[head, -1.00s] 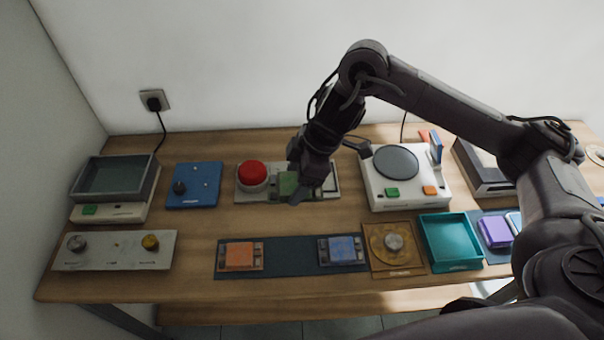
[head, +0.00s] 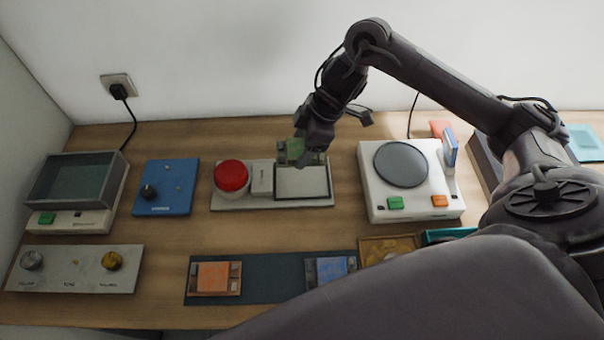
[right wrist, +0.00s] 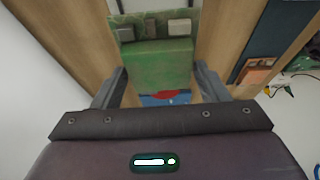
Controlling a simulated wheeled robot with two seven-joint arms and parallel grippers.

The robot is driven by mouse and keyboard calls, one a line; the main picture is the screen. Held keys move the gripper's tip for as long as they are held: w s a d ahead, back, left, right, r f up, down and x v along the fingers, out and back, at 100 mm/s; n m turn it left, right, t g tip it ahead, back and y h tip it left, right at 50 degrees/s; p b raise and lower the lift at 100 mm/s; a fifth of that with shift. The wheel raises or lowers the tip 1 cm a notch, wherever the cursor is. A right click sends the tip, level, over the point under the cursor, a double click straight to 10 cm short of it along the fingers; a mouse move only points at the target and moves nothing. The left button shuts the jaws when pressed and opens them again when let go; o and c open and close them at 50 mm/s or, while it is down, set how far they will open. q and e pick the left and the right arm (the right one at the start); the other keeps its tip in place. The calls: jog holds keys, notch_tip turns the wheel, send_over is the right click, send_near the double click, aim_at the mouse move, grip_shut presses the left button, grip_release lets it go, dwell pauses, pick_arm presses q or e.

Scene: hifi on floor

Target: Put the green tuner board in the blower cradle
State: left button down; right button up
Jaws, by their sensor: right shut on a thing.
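My right gripper (head: 308,143) is shut on the green tuner board (head: 291,153) and holds it above the far part of a grey base plate (head: 240,203). In the right wrist view the green board (right wrist: 158,62) sits between the two fingers, with pale blocks along its far edge. The base plate carries a red dome button (head: 231,176), a small white block (head: 262,179) and a dark-framed pale panel (head: 303,183). I cannot tell for sure which fixture is the blower cradle. My left gripper is not in view.
A white unit with a dark disc (head: 401,164) stands to the right. A blue knob panel (head: 172,205) and a grey tray on a white base (head: 75,181) stand left. In front, a dark mat (head: 265,268) holds an orange board (head: 214,276) and a blue board (head: 332,269).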

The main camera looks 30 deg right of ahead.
notch_tip(320, 180, down, 6)
jog(key=shift+w+d+f+b, duration=0.1)
jog(key=shift+f+b, duration=0.1)
jog(key=shift+b, duration=0.35)
jog(key=shift+f, duration=0.3)
notch_tip(320, 180, down, 4)
jog(key=shift+r, duration=0.2)
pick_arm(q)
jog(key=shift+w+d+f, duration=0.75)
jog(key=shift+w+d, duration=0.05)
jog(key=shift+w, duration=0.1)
pick_arm(e)
jog(key=shift+f, duration=0.25)
